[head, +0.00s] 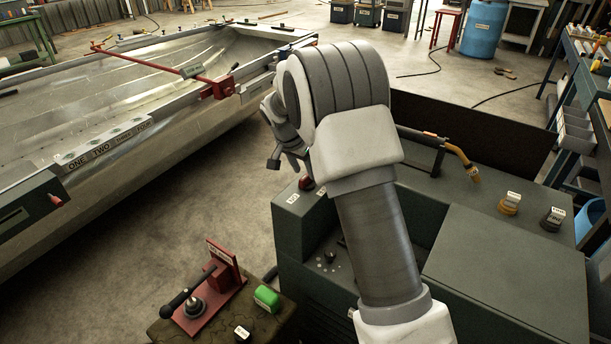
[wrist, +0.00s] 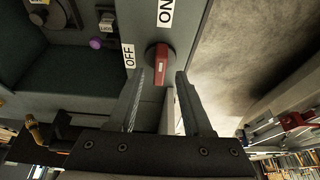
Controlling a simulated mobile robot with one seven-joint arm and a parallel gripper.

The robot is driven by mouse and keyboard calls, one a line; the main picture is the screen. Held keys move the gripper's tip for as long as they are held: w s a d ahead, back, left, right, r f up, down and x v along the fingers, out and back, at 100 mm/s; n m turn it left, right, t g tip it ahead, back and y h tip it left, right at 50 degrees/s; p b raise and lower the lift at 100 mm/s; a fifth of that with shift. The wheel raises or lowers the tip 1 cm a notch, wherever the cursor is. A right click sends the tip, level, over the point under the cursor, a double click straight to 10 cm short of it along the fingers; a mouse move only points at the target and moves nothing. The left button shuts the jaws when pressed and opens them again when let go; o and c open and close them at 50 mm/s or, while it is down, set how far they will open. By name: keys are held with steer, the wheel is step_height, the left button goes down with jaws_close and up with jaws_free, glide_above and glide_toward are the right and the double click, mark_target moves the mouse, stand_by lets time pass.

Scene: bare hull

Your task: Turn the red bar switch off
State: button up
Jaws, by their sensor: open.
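The red bar switch (wrist: 160,64) is on the grey panel of a machine in the wrist view. Its bar runs up and down in the picture, in line with the ON label (wrist: 165,13) above it. The OFF label (wrist: 129,56) is to its left. My gripper (wrist: 162,75) is open, with one finger on each side of the bar; I cannot tell whether either touches it. In the head view my gripper (head: 287,160) is partly hidden behind my arm, just above a small red part of the switch (head: 306,183) on the dark green machine (head: 400,250).
A purple knob (wrist: 95,43) is on the panel left of the switch. In the head view, a red clamp stand (head: 212,290) and a green block (head: 267,297) sit on a low table. A metal boat hull (head: 130,90) is at left. Bare floor lies between.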

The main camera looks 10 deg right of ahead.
mark_target(307, 180)
steer(key=shift+x, duration=1.3)
jaws_close()
